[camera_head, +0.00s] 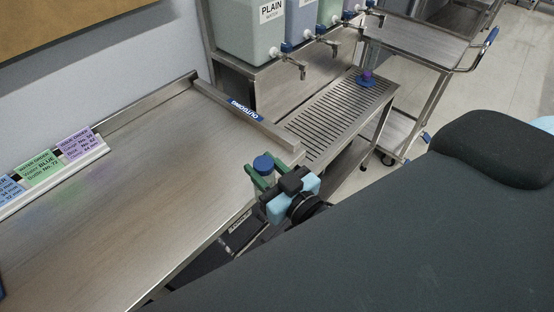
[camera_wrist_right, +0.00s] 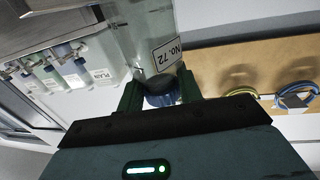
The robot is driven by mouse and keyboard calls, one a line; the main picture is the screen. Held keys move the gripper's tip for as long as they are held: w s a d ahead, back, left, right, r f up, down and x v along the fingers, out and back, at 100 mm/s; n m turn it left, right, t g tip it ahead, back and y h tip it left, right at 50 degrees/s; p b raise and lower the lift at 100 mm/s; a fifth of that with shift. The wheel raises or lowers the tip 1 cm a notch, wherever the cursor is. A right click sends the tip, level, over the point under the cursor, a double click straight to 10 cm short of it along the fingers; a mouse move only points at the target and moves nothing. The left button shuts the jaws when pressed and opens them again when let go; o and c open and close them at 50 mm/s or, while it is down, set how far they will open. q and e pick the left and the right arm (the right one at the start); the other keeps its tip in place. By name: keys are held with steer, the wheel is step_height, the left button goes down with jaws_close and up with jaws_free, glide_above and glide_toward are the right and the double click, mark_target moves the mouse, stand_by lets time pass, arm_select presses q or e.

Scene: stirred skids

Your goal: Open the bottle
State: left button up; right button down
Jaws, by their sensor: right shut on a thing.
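The bottle (camera_wrist_right: 145,30) is clear, with a "No. 72" label and a blue cap (camera_head: 263,162). In the head view it is at the right end of the steel table, with most of its body hidden by my gripper. My right gripper (camera_head: 272,176) has its green fingers closed around the bottle at its cap end. In the right wrist view the blue cap (camera_wrist_right: 160,91) sits between the fingers, still on the bottle. Whether the fingers press on the cap or the neck is unclear. My left gripper is not in view.
Coloured order cards (camera_head: 40,168) stand along the table's back left. The steel table (camera_head: 130,200) is largely bare. Water tanks with taps (camera_head: 250,32) stand behind a slotted drain tray (camera_head: 335,112), with a small blue-purple object (camera_head: 367,78) on it. A steel cart (camera_head: 415,45) stands beyond.

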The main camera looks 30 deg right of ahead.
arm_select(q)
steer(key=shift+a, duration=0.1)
arm_select(e)
steer(key=w+a+n+g+y, duration=0.4)
steer(key=a+n+y, duration=0.2)
steer(key=a, duration=0.6)
steer(key=shift+w+r+y, duration=0.3)
steer(key=shift+r+y, duration=0.05)
steer(key=shift+y, duration=0.85)
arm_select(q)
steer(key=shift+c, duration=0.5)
